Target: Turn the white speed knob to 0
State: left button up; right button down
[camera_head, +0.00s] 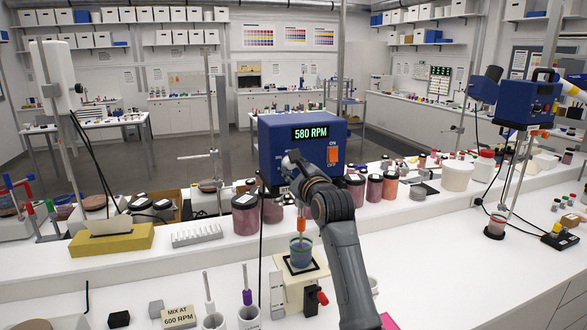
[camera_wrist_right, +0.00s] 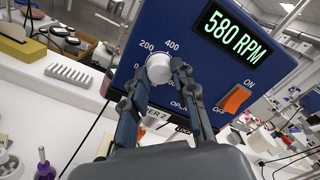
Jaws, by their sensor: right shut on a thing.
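The blue mixer head (camera_head: 302,137) stands on the bench, and its lit green display (camera_head: 311,133) reads 580 RPM. The white speed knob (camera_wrist_right: 158,70) sits on its front face at the lower left in the right wrist view, with the marks 200 and 400 printed above it. The knob's pointer cannot be made out. My left gripper is not in view.
An orange ON/OFF switch (camera_wrist_right: 235,99) is right of the knob. Below the mixer head a cup (camera_head: 301,252) stands under the stirrer. Dark-lidded pigment jars (camera_head: 245,215) stand beside it. A card (camera_head: 179,316) reads MIX AT 600 RPM. The bench at front right is clear.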

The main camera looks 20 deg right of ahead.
jog(key=n, duration=0.8)
jog(key=shift+n, duration=0.3)
jog(key=n, duration=0.4)
jog(key=shift+n, duration=0.3)
jog(key=n, duration=1.3)
jog(key=shift+n, duration=0.3)
jog(key=n, duration=0.4)
jog(key=shift+a+n, duration=0.1)
jog(key=shift+n, duration=2)
